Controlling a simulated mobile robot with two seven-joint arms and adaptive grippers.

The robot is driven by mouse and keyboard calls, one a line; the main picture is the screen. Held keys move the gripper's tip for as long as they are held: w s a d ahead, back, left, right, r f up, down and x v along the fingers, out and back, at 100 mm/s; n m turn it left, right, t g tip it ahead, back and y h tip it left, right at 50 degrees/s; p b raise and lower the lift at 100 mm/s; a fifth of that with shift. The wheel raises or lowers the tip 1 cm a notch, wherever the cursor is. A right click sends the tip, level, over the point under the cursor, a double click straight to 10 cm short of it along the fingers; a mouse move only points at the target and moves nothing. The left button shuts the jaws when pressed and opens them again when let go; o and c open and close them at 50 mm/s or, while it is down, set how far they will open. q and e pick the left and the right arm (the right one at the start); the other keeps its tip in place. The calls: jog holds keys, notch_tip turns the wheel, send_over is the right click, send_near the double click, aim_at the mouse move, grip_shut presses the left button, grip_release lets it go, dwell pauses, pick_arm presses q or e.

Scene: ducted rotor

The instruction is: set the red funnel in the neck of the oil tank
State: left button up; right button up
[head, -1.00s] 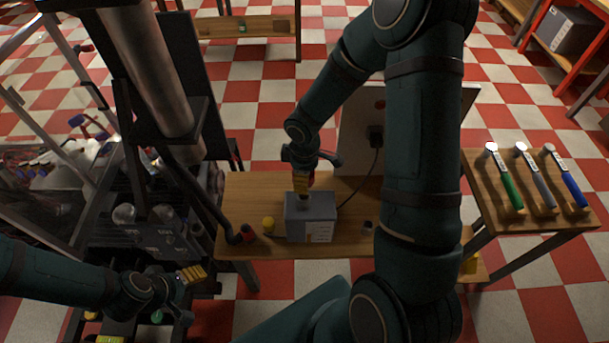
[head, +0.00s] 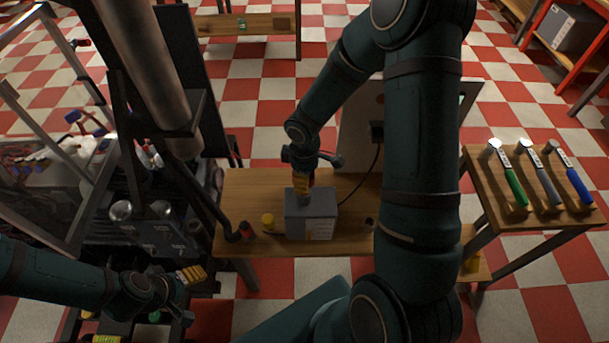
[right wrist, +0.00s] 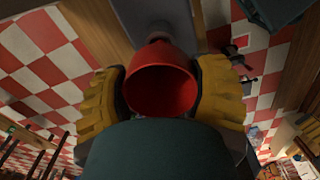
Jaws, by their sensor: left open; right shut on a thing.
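The oil tank is a grey box (head: 312,226) with a pale label, standing on the wooden bench. My right gripper (head: 303,188) is directly above the tank's top. In the right wrist view its yellow fingers (right wrist: 161,97) are shut on the red funnel (right wrist: 160,88), whose wide mouth faces the camera. The tank's grey neck (right wrist: 158,34) shows just beyond the funnel's rim. The spout is hidden, so I cannot tell whether it is inside the neck. My left gripper (head: 190,275) is open and empty at the lower left, away from the bench.
A pale panel (head: 358,130) with a cable stands behind. A side table (head: 480,215) at right holds several hammers. Dark machinery fills the left.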

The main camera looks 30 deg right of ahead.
jog(key=shift+f+b, duration=1.4)
jog(key=shift+f, duration=0.25)
jog(key=o, duration=1.3)
jog(key=shift+c, duration=0.2)
jog(key=shift+r, duration=0.1)
notch_tip(320, 180, up, 12)
jog(key=shift+f, duration=0.1)
jog(key=shift+s, duration=0.1)
